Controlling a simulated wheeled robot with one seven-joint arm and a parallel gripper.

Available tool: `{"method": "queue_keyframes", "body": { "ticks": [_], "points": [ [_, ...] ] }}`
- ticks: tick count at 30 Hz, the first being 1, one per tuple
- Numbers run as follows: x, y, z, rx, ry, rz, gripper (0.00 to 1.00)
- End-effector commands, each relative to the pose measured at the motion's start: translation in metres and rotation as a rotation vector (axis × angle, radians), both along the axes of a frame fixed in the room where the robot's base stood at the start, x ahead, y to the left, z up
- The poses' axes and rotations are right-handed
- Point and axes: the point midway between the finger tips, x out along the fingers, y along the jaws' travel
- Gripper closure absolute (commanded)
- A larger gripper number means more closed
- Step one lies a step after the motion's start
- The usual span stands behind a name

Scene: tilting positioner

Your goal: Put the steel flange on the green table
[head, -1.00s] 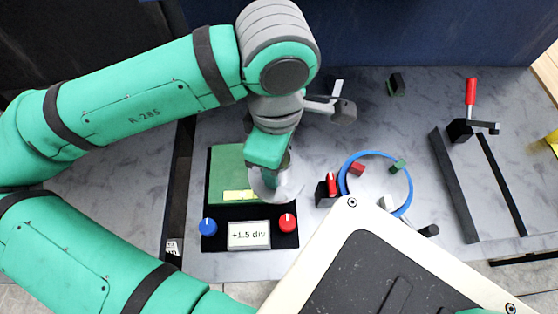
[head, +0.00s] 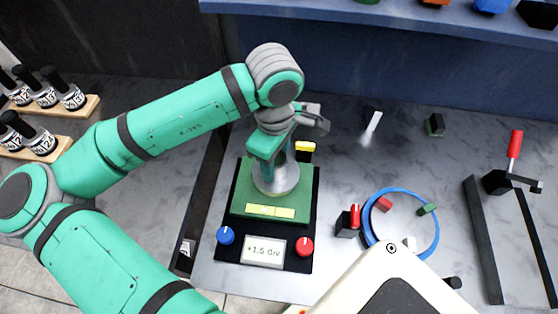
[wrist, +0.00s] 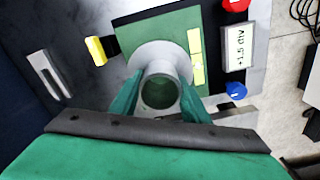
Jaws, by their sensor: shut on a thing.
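The steel flange (wrist: 181,67) is a pale grey disc with an upright hollow neck. In the head view the flange (head: 287,184) is at the green table (head: 241,203) of the positioner, over its middle. My gripper (wrist: 160,98) is shut on the neck, one finger on each side. The head view shows my gripper (head: 276,165) pointing down from above. Whether the flange's underside touches the green surface cannot be told. The display (head: 264,250) reads +1.5 div, between a blue knob (head: 225,235) and a red knob (head: 304,246).
A yellow-topped block (head: 305,148) stands behind the green table. To the right are a blue ring (head: 437,235) around small blocks, a black block with a red part (head: 348,221), and a red-handled clamp (head: 514,150). Bottles in wooden racks (head: 82,107) stand at the left.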

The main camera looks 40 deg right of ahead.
Motion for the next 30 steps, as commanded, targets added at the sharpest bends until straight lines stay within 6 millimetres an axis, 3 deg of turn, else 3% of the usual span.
{"method": "queue_keyframes", "body": {
  "ticks": [12,25,26,28,30],
  "points": [
    [0.008,-0.001,-0.037,-0.002,-0.002,0.001,1.00],
    [0.008,0.000,-0.041,-0.002,-0.002,0.004,1.00],
    [0.008,0.001,-0.042,0.000,-0.001,0.004,0.53],
    [0.008,0.001,-0.042,0.000,-0.001,0.004,0.39],
    [0.008,0.000,-0.042,0.000,-0.001,0.003,0.39]
  ]
}}
